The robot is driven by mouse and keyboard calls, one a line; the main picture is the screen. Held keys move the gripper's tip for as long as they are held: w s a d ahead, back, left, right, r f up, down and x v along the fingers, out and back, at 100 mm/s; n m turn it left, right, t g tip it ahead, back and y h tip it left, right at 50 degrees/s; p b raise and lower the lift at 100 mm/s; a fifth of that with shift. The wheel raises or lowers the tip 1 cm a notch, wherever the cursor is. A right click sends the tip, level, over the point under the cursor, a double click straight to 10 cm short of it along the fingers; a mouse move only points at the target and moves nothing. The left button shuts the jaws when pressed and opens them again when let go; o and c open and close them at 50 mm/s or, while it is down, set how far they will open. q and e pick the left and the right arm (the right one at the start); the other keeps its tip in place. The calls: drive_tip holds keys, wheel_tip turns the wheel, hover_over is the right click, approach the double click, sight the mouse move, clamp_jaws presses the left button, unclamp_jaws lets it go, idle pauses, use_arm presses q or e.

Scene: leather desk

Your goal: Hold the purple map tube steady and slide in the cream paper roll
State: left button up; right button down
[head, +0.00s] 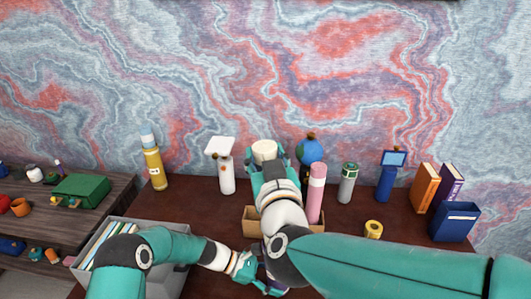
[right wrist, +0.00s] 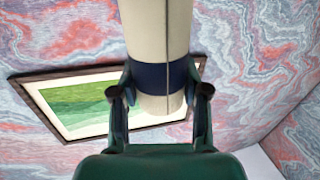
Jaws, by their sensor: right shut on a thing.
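The cream paper roll (head: 264,150) is upright in my right gripper (head: 268,158), raised above the back of the desk in the head view. In the right wrist view the cream roll (right wrist: 156,30) has a dark blue band, and the fingers of my right gripper (right wrist: 160,90) close on it from both sides. My left gripper (head: 262,279) is low at the front centre, partly hidden by my right arm. Its finger state is unclear. I cannot make out the purple map tube; my arms cover much of the front centre.
A brown open box (head: 252,222) stands behind my right arm, with a pink tube (head: 316,195) at its right end. A yellow bottle (head: 154,169), white lamp-like item (head: 226,170), grey flask (head: 347,183) and books (head: 424,188) line the back. A grey bin (head: 172,285) is at left.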

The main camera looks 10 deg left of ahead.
wheel_tip(320, 180, down, 13)
drive_tip(key=d, duration=0.1)
idle(4.5)
drive_tip(key=shift+d+f, duration=0.1)
drive_tip(key=shift+f, duration=0.2)
drive_tip(key=shift+w+d+f, duration=0.1)
drive_tip(key=shift+f, duration=1.2)
drive_tip(key=shift+d+f, duration=0.1)
drive_tip(key=shift+f, duration=1.15)
drive_tip(key=shift+c, duration=2.4)
unclamp_jaws()
drive_tip(key=shift+f, duration=0.1)
